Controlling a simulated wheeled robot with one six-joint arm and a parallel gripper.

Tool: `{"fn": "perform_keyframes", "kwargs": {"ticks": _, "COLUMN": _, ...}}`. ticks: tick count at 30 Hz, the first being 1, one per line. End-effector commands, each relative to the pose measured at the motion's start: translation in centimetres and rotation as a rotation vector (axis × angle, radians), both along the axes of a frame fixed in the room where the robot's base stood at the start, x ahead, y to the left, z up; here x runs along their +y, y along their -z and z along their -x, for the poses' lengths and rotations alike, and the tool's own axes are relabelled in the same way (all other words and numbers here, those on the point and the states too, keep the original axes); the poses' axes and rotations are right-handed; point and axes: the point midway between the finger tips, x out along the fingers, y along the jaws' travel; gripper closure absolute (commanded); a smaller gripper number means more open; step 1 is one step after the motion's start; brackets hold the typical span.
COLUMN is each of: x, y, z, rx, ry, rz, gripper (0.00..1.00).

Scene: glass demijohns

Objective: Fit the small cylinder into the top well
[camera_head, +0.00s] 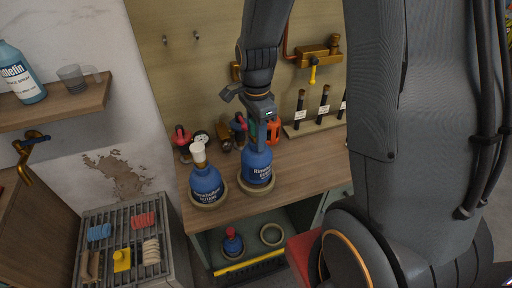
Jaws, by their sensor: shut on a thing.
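A blue butane cylinder (257,170) is upright on the wooden bench top, at or just over a pale ring-shaped well (271,184). My gripper (260,146) is above it, shut on its upper part; the fingers and arm hide its top. I cannot tell whether its base is fully down in the ring. A similar blue cylinder (206,186) with a white cap stands to its left in another pale ring (208,204). A smaller blue cylinder with a red top (232,242) stands on the lower shelf, left of an empty pale ring (271,245).
Behind the cylinders are small tools and a red-handled item (181,137). A rack with dark labelled tubes (323,112) stands at the back right. A grated stand (123,215) with coloured pieces is at lower left. My arm hides much of the right side.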

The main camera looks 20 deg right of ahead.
Motion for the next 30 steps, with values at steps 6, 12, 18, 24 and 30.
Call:
{"fn": "perform_keyframes", "kwargs": {"ticks": 6, "x": 0.1, "y": 1.7, "z": 0.1, "rx": 0.003, "ry": -0.002, "rz": 0.000, "gripper": 1.00}}
{"fn": "perform_keyframes", "kwargs": {"ticks": 12, "x": 0.1, "y": 3.8, "z": 0.0, "rx": 0.001, "ry": -0.004, "rz": 0.000, "gripper": 1.00}}
{"fn": "perform_keyframes", "kwargs": {"ticks": 18, "x": 0.1, "y": 4.3, "z": -0.1, "rx": -0.003, "ry": -0.003, "rz": 0.001, "gripper": 1.00}}
{"fn": "perform_keyframes", "kwargs": {"ticks": 24, "x": 0.1, "y": 4.3, "z": -0.1, "rx": -0.002, "ry": -0.003, "rz": 0.000, "gripper": 1.00}}
{"fn": "perform_keyframes", "kwargs": {"ticks": 30, "x": 0.1, "y": 4.6, "z": 0.0, "rx": 0.000, "ry": -0.003, "rz": 0.000, "gripper": 0.53}}
